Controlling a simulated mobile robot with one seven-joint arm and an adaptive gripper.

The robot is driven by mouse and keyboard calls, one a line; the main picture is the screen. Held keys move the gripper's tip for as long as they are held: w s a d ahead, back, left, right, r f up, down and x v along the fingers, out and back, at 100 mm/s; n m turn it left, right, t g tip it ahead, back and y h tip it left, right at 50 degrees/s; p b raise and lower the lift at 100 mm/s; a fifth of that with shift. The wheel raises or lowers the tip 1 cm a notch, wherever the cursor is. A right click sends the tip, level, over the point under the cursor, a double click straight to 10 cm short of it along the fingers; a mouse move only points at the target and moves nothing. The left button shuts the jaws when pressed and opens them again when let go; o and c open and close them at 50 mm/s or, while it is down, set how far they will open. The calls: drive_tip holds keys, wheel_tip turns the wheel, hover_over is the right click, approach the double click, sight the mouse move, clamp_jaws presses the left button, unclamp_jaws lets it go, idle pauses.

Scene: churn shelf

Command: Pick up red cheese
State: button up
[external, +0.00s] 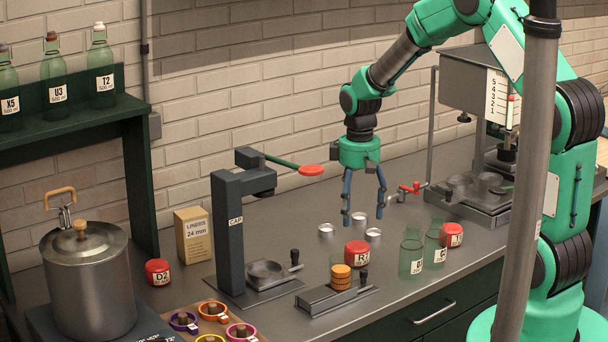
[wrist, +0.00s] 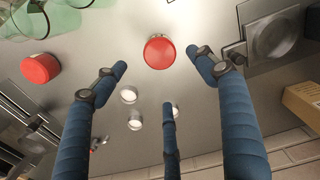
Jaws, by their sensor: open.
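Three round red cheeses with white labels stand on the grey counter. The middle one (external: 357,250), its label partly hidden by an orange stack, is closest to my gripper; another (external: 452,233) stands at right behind glass jars, and one marked D2 (external: 158,271) at left. In the wrist view the middle cheese (wrist: 158,52) lies near the fingertips' line, and the right-hand one (wrist: 40,68) is at left. My gripper (external: 364,208) points down above the counter, its blue fingers spread and empty. In the wrist view my gripper (wrist: 161,72) touches nothing.
Green glass jars (external: 411,260) stand right of the middle cheese. An orange stack (external: 341,277) on a metal slide stands in front. A dark capping stand (external: 228,235) rises at left. Small metal caps (external: 326,230) lie behind the cheese. A carton (external: 193,236) stands farther left.

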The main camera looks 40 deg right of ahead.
sight(356, 245)
drive_tip(key=shift+f+b, duration=0.3)
drive_tip(key=shift+f, duration=2.45)
drive_tip(key=shift+s+a+f+b, duration=0.15)
drive_tip(key=shift+f+b, duration=0.4)
drive_tip(key=shift+f, duration=2.05)
drive_tip(key=shift+c, duration=0.5)
drive_tip(key=c, duration=1.3)
